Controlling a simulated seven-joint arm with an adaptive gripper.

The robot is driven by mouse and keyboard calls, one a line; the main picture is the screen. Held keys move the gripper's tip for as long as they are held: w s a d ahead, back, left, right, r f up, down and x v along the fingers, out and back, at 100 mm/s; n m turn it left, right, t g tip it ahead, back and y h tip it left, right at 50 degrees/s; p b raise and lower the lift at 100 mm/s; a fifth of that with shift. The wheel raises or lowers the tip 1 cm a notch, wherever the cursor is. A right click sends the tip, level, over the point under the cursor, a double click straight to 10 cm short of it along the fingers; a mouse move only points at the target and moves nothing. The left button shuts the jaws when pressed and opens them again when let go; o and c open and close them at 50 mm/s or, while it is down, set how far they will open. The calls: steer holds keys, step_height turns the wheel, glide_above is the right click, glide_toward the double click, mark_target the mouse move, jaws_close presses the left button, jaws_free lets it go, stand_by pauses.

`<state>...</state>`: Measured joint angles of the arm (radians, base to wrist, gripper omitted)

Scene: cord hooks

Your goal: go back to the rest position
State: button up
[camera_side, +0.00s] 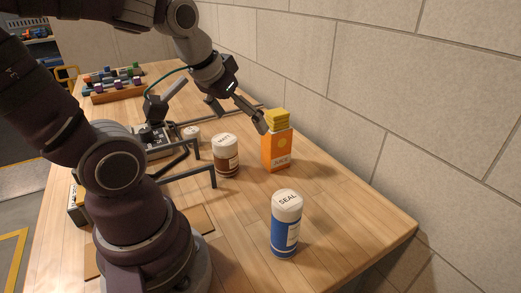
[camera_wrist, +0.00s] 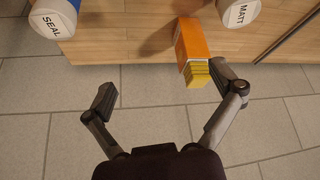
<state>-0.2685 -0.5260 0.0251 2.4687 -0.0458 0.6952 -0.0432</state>
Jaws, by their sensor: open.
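My gripper (camera_side: 241,108) is above the wooden table near the wall, beside the top of an orange box. In the wrist view, my gripper (camera_wrist: 165,80) has its two fingers spread wide with nothing held between them. The orange box (camera_side: 276,150) stands upright with yellow blocks (camera_side: 278,119) showing at its top. In the wrist view, the box (camera_wrist: 191,42) lies between the fingers' directions, close to the right finger. I cannot tell whether that finger touches it.
A blue can marked SEAL (camera_side: 285,228) stands at the front, and a brown jar marked MATT (camera_side: 226,160) stands left of the box. Dark bent metal hooks (camera_side: 213,178) rise from the table. A tray of small coloured items (camera_side: 117,95) is at the back left. A block wall (camera_side: 365,110) borders the right.

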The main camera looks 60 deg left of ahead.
steer(key=s+d+r+m+h, duration=0.1)
steer(key=s+d+m, duration=0.1)
steer(key=d+m, duration=0.2)
steer(key=shift+s+d+r+h, duration=0.2)
steer(key=shift+d+h, duration=0.2)
steer(key=shift+d, duration=0.85)
